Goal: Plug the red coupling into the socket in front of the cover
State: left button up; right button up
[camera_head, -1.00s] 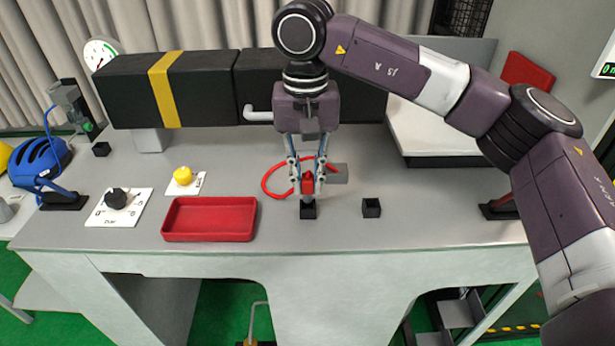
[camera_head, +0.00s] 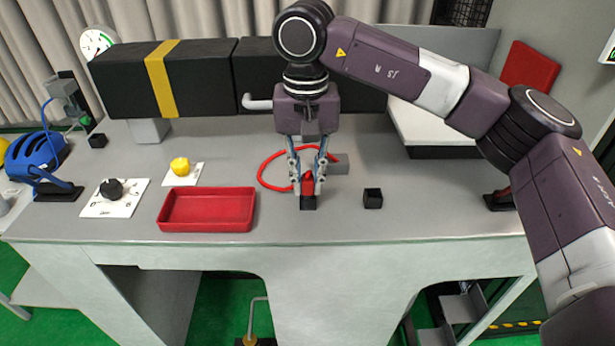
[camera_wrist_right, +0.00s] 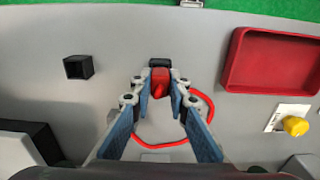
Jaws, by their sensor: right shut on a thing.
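My right gripper (camera_head: 307,187) points down and is shut on the red coupling (camera_head: 307,181). The coupling sits directly over a small black socket (camera_head: 308,203) near the bench's front and looks to meet its top; I cannot tell how deep it sits. In the right wrist view the red coupling (camera_wrist_right: 160,82) shows between the fingertips (camera_wrist_right: 161,88), against the black socket (camera_wrist_right: 159,63). A red cable (camera_head: 263,170) loops on the bench behind the gripper. A long black cover (camera_head: 205,80) with a yellow band and a grey handle lies behind. My left gripper is out of view.
A second black socket (camera_head: 373,199) stands right of the gripper. A red tray (camera_head: 207,226) lies to the left, with a yellow knob (camera_head: 180,166) and a black knob (camera_head: 111,188) on white plates beyond. A grey block (camera_head: 341,168) is close behind the gripper.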

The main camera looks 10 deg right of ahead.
jog(key=shift+f, duration=0.25)
dwell(0.4)
jog(key=o, duration=0.9)
jog(key=shift+o, duration=0.2)
jog(key=shift+r, duration=0.1)
notch_tip(320, 180, up, 12)
jog(key=shift+a, duration=0.1)
